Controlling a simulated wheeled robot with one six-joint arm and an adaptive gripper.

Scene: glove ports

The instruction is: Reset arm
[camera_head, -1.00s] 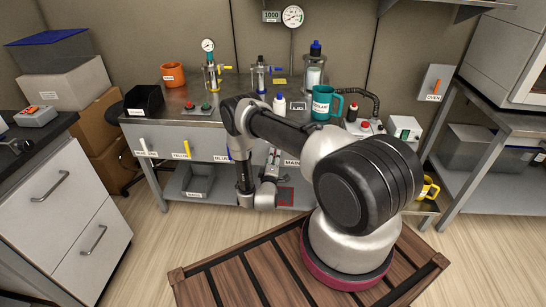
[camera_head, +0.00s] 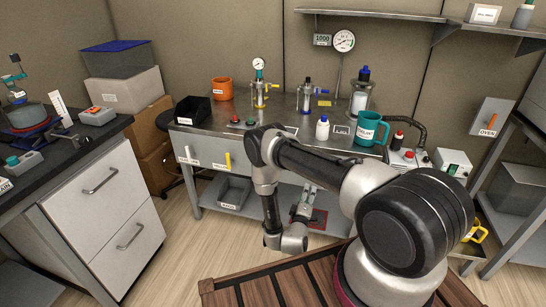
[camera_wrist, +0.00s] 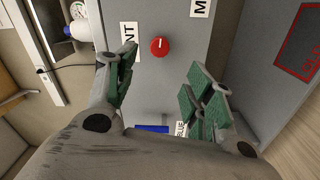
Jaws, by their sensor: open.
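My arm reaches from the right of the head view over toward the front of the steel bench, its forearm bent down. My gripper (camera_head: 305,200) is small there, below the bench's front edge. In the wrist view my gripper (camera_wrist: 161,75) is open, its green-padded fingers apart with nothing between them. Beyond the fingers is a grey panel (camera_wrist: 145,85) with a red knob (camera_wrist: 159,46) and a blue handle (camera_wrist: 152,128). Whether any finger touches the panel cannot be told.
The steel bench (camera_head: 290,133) carries an orange pot (camera_head: 221,88), a teal mug (camera_head: 371,128), a white bottle (camera_head: 322,128) and gauged cylinders. A dark-topped drawer cabinet (camera_head: 105,205) stands left. A grey bin (camera_head: 234,193) is on the lower shelf. Floor between cabinet and bench is clear.

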